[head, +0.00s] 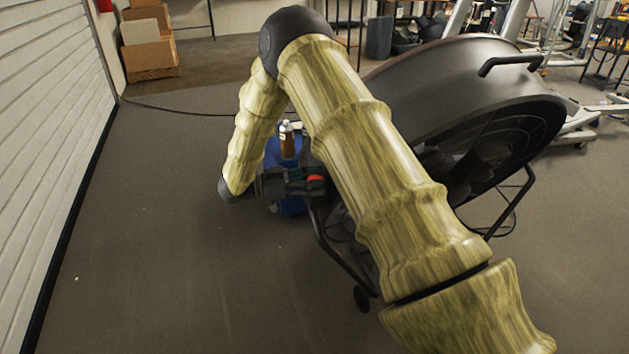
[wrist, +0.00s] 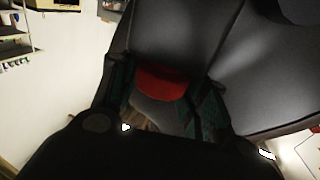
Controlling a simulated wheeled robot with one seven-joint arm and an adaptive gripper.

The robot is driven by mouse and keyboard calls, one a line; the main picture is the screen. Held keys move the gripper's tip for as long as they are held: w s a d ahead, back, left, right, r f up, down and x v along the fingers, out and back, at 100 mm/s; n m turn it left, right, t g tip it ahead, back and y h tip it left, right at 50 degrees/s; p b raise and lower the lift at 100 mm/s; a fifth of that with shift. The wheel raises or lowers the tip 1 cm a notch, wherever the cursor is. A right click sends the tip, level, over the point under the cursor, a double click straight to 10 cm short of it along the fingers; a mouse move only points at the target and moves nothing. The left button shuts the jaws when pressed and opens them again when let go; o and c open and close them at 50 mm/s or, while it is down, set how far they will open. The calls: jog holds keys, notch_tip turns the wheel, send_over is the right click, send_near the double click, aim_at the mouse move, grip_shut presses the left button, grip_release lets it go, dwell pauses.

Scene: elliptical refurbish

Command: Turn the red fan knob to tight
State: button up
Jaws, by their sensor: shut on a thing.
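The red fan knob (wrist: 163,83) shows between the two fingers of my gripper (wrist: 160,92) in the wrist view. My gripper is shut on it, with one finger on each side. In the head view my gripper (head: 305,182) is at the left side of the large black drum fan (head: 445,85), and a bit of the red knob (head: 316,178) shows at its tips. My arm hides part of the fan in the head view. I cannot read any knob markings.
A blue container (head: 290,207) stands on the floor behind my gripper, with a brown bottle (head: 287,141) above it. Cardboard boxes (head: 148,50) are stacked at the back left. The floor at the left is clear up to the white slatted wall (head: 45,120).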

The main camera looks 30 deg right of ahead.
jog(key=o, duration=1)
jog(key=shift+w+a, duration=0.1)
jog(key=v, duration=1.1)
jog(key=shift+w+a, duration=0.2)
jog(key=shift+a, duration=0.15)
